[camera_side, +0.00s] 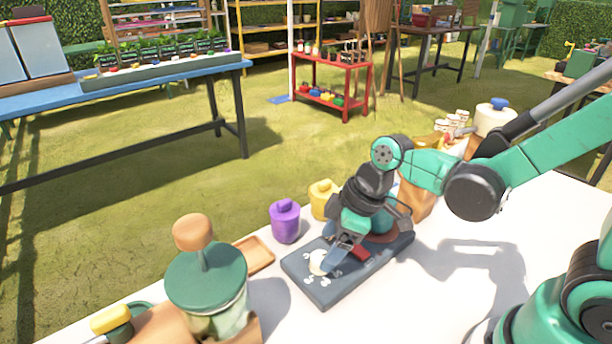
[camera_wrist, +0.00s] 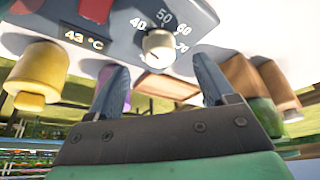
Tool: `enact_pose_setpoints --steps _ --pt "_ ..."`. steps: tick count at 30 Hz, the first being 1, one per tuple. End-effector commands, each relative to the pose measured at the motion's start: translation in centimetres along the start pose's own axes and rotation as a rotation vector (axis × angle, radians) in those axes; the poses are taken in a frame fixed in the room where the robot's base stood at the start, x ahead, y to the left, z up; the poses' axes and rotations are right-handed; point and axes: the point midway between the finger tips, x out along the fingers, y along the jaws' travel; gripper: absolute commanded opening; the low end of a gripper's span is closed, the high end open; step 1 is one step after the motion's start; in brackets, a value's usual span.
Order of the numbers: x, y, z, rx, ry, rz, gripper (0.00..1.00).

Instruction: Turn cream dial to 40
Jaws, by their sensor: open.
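The cream dial (camera_side: 317,262) sits on a dark blue-grey control panel (camera_side: 335,290) on the white table. In the wrist view the dial (camera_wrist: 158,46) is ringed by the marks 40, 50, 60 and 70, and a small dark mark shows on its face. Its exact setting is hard to read. A display (camera_wrist: 82,37) on the panel reads 43 °C. My gripper (camera_side: 338,262) is just above the panel at the dial. In the wrist view its open fingers (camera_wrist: 161,72) are on either side of the dial in the picture, apparently not touching it.
Purple (camera_side: 285,220) and yellow (camera_side: 323,199) containers stand behind the panel. A green-lidded jar (camera_side: 207,280) with an orange-brown knob and a small wooden tray (camera_side: 256,254) are to the left. The white table right of the panel is clear apart from my arm.

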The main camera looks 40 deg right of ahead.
Motion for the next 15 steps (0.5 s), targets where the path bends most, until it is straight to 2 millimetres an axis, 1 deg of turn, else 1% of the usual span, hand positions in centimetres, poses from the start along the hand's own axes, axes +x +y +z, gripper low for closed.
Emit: enact_pose_setpoints --steps 3,6,10,15 --pt "-1.2 0.0 0.0 0.001 0.000 0.000 0.76" --pt "-1.9 0.0 0.0 0.001 0.000 0.000 0.76" --pt "-2.5 0.0 0.0 0.000 -0.001 0.000 0.76" --pt "-2.6 0.0 0.0 -0.001 -0.001 0.000 0.76"
